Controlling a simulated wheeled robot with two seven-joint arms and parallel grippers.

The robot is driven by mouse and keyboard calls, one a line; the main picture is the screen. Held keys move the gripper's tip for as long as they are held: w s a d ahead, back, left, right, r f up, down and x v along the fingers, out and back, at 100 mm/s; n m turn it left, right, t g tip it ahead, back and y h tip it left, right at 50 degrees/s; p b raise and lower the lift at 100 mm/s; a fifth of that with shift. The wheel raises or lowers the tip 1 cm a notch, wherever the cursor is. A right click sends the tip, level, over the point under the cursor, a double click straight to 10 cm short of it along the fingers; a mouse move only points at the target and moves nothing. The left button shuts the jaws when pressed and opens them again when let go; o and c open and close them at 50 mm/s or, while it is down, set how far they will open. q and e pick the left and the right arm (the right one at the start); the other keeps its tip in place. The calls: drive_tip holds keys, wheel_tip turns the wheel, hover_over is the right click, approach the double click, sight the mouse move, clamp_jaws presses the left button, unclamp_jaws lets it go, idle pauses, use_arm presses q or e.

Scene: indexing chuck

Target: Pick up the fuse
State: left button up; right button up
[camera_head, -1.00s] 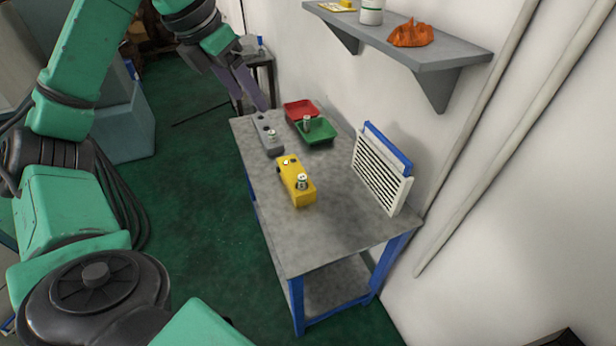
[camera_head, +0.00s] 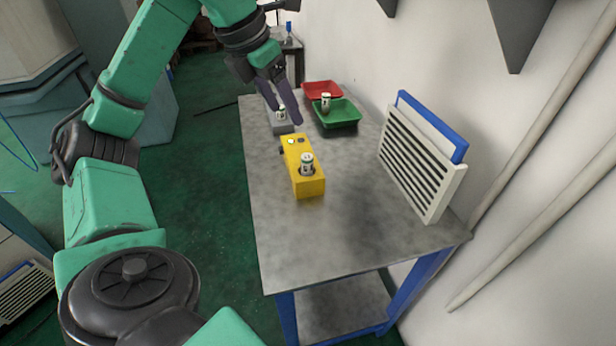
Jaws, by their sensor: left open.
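Three small white fuse-like cylinders with dark markings show. One fuse (camera_head: 282,113) stands at the grey block (camera_head: 279,128) near the table's far left edge. Another fuse (camera_head: 307,163) stands upright in the yellow fixture (camera_head: 309,187) mid-table. A third fuse (camera_head: 325,101) stands in the green tray (camera_head: 338,121). My left gripper (camera_head: 284,112) is open, with its fingers pointing down over the grey block. In the picture its fingertips lie on either side of the fuse there; I cannot tell whether they touch it. My right gripper is out of view.
A red tray (camera_head: 322,91) lies behind the green one. A white slatted panel with a blue back (camera_head: 415,165) stands at the table's right, near the wall. The front of the grey table (camera_head: 330,240) is clear. Shelf brackets (camera_head: 520,30) jut from the wall.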

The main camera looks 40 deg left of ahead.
sight(305, 157)
use_arm(q)
drive_tip(key=b+x, duration=0.1)
drive_tip(key=x, duration=0.2)
drive_tip(key=b+x, duration=0.1)
drive_tip(key=x, duration=0.3)
drive_tip(key=s+b+x, duration=0.1)
drive_tip(key=x, duration=0.3)
drive_tip(key=shift+a+f+b, duration=0.1)
drive_tip(key=shift+f+b, duration=0.15)
drive_tip(key=shift+b, duration=0.15)
drive_tip(key=x, duration=0.6)
drive_tip(key=shift+w+a+r+b, duration=0.1)
drive_tip(key=shift+w+b, duration=0.2)
drive_tip(key=shift+b, duration=0.1)
clamp_jaws()
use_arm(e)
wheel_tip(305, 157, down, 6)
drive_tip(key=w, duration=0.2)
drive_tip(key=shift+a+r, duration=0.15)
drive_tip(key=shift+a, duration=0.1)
